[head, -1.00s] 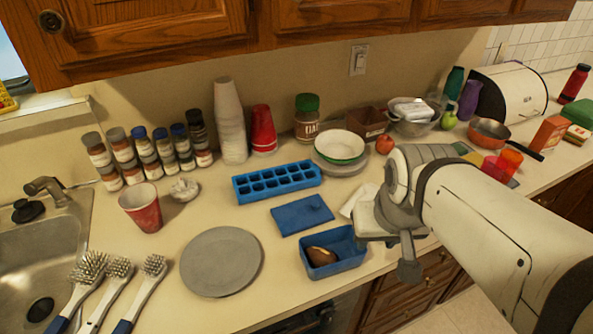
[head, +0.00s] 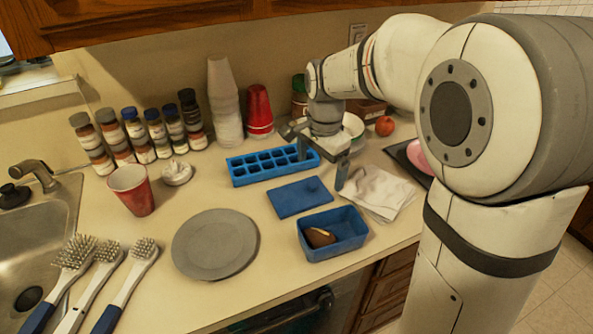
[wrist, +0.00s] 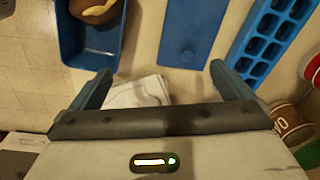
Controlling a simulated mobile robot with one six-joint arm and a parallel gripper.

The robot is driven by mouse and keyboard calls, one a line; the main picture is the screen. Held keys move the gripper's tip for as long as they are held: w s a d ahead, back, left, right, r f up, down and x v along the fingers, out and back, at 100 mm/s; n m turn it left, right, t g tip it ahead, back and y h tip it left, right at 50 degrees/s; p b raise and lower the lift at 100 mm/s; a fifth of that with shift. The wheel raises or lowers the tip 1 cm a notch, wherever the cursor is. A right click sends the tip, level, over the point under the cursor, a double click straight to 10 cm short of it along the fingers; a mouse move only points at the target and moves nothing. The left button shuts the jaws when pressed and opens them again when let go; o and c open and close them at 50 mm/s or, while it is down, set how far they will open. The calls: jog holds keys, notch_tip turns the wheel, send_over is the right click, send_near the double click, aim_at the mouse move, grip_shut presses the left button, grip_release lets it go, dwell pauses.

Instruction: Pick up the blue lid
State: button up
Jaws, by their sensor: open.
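The blue lid (head: 300,197) is a flat rectangle with a small knob, lying on the counter between the ice cube tray and the open blue container. In the wrist view the lid (wrist: 188,35) is at the top, ahead of the fingertips. My gripper (head: 322,166) is open and empty, above the counter at the lid's right end, with its fingers pointing down. In the wrist view its two fingers (wrist: 161,80) are spread wide, with nothing between them but counter and part of a white cloth. I cannot tell its exact height.
The blue container (head: 335,248) holds a brown item and sits in front of the lid. The blue ice cube tray (head: 258,169) is behind it. A white cloth (head: 377,192) lies to the right, a grey plate (head: 214,260) to the left. Bare counter lies left of the lid.

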aim_at(303, 193)
jog(key=w+a+f+m, duration=0.2)
jog(key=w+f, duration=0.1)
jog(key=w+a+f+m+b, duration=0.1)
jog(key=shift+w+a+f+g, duration=0.3)
jog(key=shift+g, duration=0.1)
jog(key=f, duration=0.5)
jog(key=f+p, duration=0.1)
jog(key=f, duration=0.2)
jog(key=shift+w+d, duration=0.1)
jog(key=shift+w, duration=0.15)
jog(key=shift+r, duration=0.1)
jog(key=c, duration=0.7)
